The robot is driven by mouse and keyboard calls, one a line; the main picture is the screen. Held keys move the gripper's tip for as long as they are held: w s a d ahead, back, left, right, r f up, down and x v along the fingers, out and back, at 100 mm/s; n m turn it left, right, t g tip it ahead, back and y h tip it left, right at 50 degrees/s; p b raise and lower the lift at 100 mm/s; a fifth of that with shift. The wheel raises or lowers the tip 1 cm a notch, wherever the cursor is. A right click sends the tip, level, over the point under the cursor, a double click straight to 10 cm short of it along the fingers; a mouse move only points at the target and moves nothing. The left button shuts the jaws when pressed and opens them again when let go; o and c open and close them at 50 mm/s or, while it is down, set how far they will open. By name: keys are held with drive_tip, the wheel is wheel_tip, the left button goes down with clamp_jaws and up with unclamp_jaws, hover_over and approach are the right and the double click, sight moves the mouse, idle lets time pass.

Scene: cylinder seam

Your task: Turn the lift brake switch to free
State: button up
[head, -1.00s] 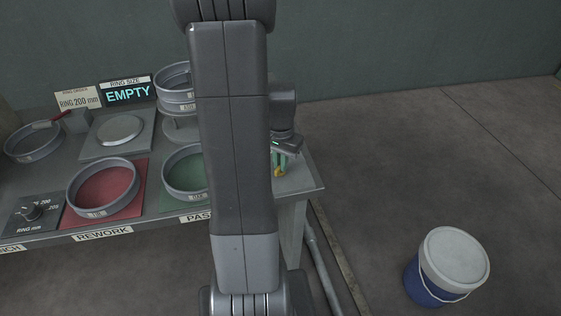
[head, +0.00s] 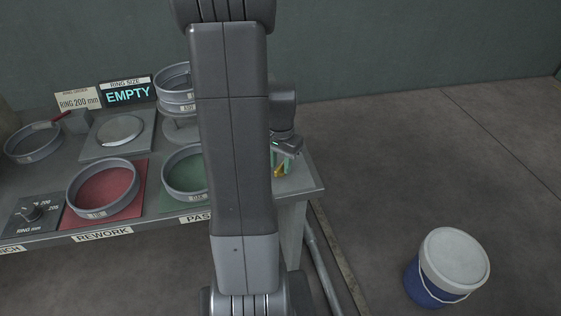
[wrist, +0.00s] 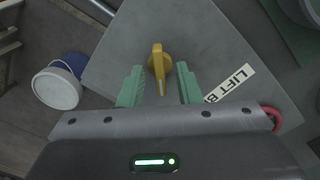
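The lift brake switch is a yellow knob (wrist: 160,66) on the grey bench top, with a partly hidden label reading "LIFT B" (wrist: 231,85) to its right in the wrist view. My gripper (wrist: 160,84) has its two green fingers apart, one on each side of the knob. A gap shows between each finger and the knob. In the head view my gripper (head: 284,156) is at the bench's right end, and a bit of the yellow knob (head: 279,171) shows below it. My arm hides part of this area.
The bench (head: 311,182) holds a red pad with a ring (head: 104,190), a green pad with a ring (head: 185,173), a RING mm dial (head: 31,211) and an "EMPTY" display (head: 126,94). A blue bucket with white lid (head: 453,262) stands on open floor at right.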

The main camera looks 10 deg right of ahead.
sight(280, 165)
wheel_tip(280, 165, up, 14)
drive_tip(key=shift+p, duration=0.45)
drive_tip(key=shift+f, duration=0.15)
wheel_tip(280, 165, down, 14)
drive_tip(key=shift+r+b, duration=0.1)
drive_tip(key=shift+b, duration=0.35)
idle(0.3)
